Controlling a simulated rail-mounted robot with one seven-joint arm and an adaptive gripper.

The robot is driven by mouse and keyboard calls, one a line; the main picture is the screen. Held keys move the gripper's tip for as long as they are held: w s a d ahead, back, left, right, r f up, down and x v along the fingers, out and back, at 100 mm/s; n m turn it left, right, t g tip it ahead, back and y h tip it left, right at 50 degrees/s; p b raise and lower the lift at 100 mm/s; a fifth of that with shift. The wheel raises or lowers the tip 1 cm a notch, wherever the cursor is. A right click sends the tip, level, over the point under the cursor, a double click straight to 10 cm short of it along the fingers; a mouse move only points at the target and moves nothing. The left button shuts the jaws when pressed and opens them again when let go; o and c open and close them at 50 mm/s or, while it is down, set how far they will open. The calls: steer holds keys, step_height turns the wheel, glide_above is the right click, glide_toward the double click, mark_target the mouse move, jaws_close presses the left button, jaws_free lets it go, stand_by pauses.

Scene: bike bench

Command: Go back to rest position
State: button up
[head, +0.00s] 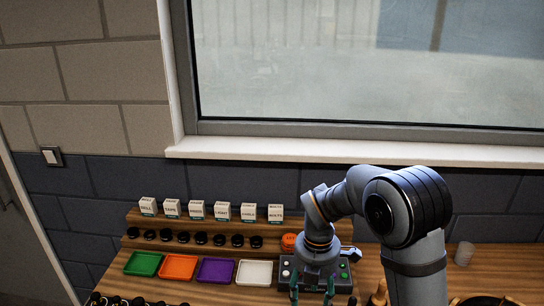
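My gripper (311,291) points down at the lower middle of the head view, in front of a dark box with buttons (345,272) on the wooden bench. Its two dark greenish fingers show apart at the bottom of the picture, and I see nothing held between them. My wrist covers much of the box. I cannot tell how high the fingertips are above the bench.
Coloured trays, green (144,264), orange (179,267), purple (216,271) and white (254,273), lie left of my gripper. Behind them are a row of black round items (184,237) and small labelled boxes (196,209). A grey cylinder (464,254) stands at right. A window sill (350,151) runs behind.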

steer(key=a+f, duration=0.1)
steer(key=a, duration=0.1)
steer(key=a+f, duration=0.1)
steer(key=a, duration=0.1)
steer(key=w+a+f+p, duration=0.1)
steer(key=a+f, duration=0.1)
steer(key=shift+w+a, duration=0.1)
steer(key=shift+a, duration=0.25)
steer(key=shift+d, duration=0.1)
